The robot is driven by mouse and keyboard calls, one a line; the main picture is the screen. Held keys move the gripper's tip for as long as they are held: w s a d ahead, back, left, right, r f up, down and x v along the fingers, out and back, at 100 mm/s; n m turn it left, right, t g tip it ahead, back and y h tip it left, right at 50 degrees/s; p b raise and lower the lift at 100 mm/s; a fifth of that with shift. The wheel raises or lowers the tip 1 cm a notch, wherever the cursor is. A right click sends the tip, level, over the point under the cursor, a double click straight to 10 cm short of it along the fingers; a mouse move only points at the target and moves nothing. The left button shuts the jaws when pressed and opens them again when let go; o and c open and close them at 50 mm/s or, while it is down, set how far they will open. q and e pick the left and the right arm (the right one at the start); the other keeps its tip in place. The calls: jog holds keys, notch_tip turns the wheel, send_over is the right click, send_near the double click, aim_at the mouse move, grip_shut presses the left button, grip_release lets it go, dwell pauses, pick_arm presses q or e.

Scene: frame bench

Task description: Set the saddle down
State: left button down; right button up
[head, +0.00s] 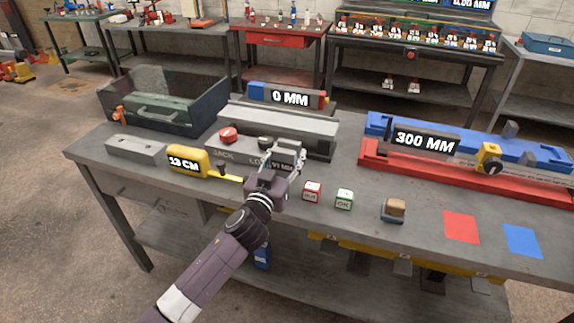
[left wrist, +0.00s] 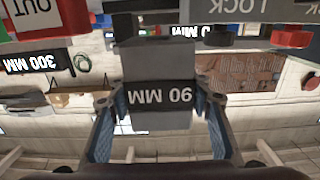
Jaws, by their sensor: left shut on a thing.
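My left gripper (head: 283,160) is shut on a grey block with a black band reading 90 MM, which I take to be the saddle (head: 287,164). The saddle also shows between the two fingers in the left wrist view (left wrist: 158,65), where the picture is upside down. In the head view the gripper is at the front of the box (head: 215,146) marked JACK and LOCK, partly covering it. I cannot tell whether the saddle touches anything below or behind it. My right gripper is not in view.
Behind is a long grey rail (head: 300,124) and a 0 MM display (head: 290,97). A yellow 13 CM gauge (head: 188,162) lies left. Red (head: 312,191) and green (head: 344,199) cubes stand right, then a wood-topped block (head: 395,208), red (head: 461,227) and blue (head: 522,241) patches.

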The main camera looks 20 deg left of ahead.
pick_arm(q)
notch_tip(320, 180, up, 13)
jog(key=s+f, duration=0.4)
jog(key=s, duration=0.8)
jog(key=s+f, duration=0.5)
jog(key=s, duration=0.7)
jog(key=shift+s+d+y+p, duration=0.15)
jog(key=shift+d+y+p, duration=0.15)
jog(key=shift+d+p, duration=0.1)
jog(key=shift+d, duration=0.1)
